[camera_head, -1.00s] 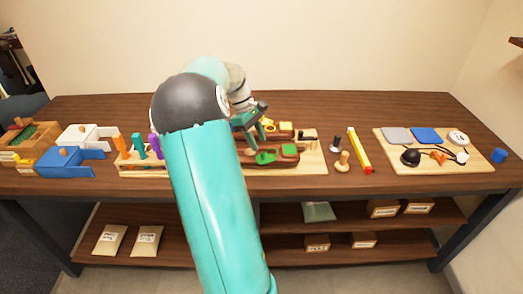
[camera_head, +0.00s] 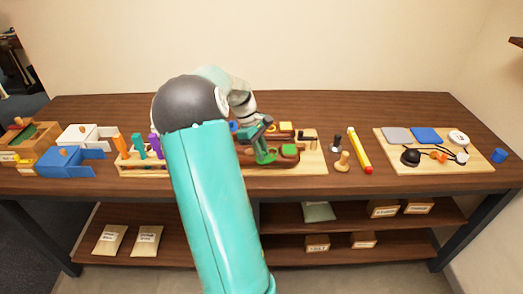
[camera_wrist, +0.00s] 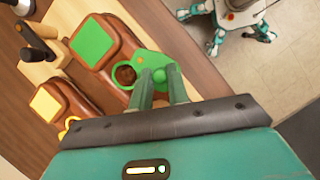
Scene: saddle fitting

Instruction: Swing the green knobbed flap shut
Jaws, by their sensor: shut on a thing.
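The green knobbed flap (camera_wrist: 148,58) sits at the edge of a brown block, beside the block's square green pad (camera_wrist: 95,40). A round brown part shows through the ring-shaped end of the flap. My gripper (camera_wrist: 160,74) is shut on the flap's green knob (camera_wrist: 160,77), with one finger on each side. In the head view my gripper (camera_head: 263,155) is low over the block's front left part. The green pad (camera_head: 289,149) shows just right of it. The gripper hides much of the flap in the head view, so its exact angle is unclear.
A second brown block with a yellow pad (camera_wrist: 47,102) and yellow ring (camera_wrist: 70,125) lies alongside. Both rest on a pale board (camera_head: 313,165). A black-handled part (camera_head: 307,136) stands behind. Pegs (camera_head: 342,162) and a yellow stick (camera_head: 360,150) are to the right.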

